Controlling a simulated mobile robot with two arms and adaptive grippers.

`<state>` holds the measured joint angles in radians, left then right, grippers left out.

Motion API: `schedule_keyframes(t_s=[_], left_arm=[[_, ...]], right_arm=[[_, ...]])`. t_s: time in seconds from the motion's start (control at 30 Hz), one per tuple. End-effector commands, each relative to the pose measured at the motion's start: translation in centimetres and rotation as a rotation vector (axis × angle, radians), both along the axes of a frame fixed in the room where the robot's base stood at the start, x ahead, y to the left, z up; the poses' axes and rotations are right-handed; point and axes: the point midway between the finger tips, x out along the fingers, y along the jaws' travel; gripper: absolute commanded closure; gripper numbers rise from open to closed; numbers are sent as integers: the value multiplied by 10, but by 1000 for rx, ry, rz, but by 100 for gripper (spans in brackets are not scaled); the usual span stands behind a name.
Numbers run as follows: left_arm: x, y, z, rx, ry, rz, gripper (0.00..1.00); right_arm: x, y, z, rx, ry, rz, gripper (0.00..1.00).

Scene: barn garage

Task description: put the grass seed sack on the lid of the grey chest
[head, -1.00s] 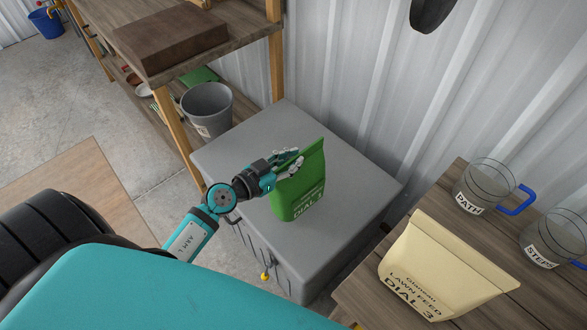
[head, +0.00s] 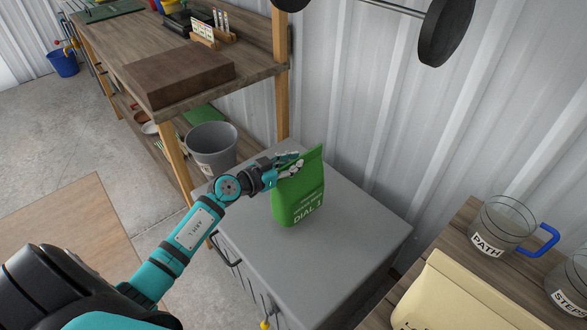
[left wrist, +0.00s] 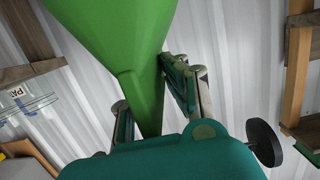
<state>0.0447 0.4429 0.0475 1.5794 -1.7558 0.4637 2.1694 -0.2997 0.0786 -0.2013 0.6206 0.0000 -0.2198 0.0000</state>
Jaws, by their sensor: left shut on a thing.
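The green sack (head: 300,192), marked "DIAL" with small print I cannot read, is upright over the lid of the grey chest (head: 342,226). My left gripper (head: 290,170) is shut on the sack's upper left side. The sack's bottom looks at or very near the lid; I cannot tell whether it touches. In the left wrist view the sack (left wrist: 125,50) runs down between the fingers of my left gripper (left wrist: 150,95). My right gripper is not in view.
A wooden bench with a brown block (head: 178,73) stands behind left, and a grey bucket (head: 212,150) is beside the chest. At right, a table (head: 455,235) holds a cream sack (head: 455,300) and clear jugs (head: 500,222). The lid around the green sack is clear.

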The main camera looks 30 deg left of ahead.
Motion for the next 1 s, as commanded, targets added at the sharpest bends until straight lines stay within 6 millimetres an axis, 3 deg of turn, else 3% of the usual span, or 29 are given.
schedule_keyframes(t_s=[0.27, 0.73, 0.77, 0.9, 1.0], left_arm=[[0, -1, -29, -3, -7, 1, 100], [0, -1, -32, -3, -7, 1, 100], [-1, -1, -38, -2, 4, -1, 88], [-2, -1, -38, -1, 4, -2, 70], [-2, -1, -38, -1, 4, -2, 68]], right_arm=[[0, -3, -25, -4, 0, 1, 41], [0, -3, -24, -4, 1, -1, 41], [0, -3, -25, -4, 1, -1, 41], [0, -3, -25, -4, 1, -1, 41], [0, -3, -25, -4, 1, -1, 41]])
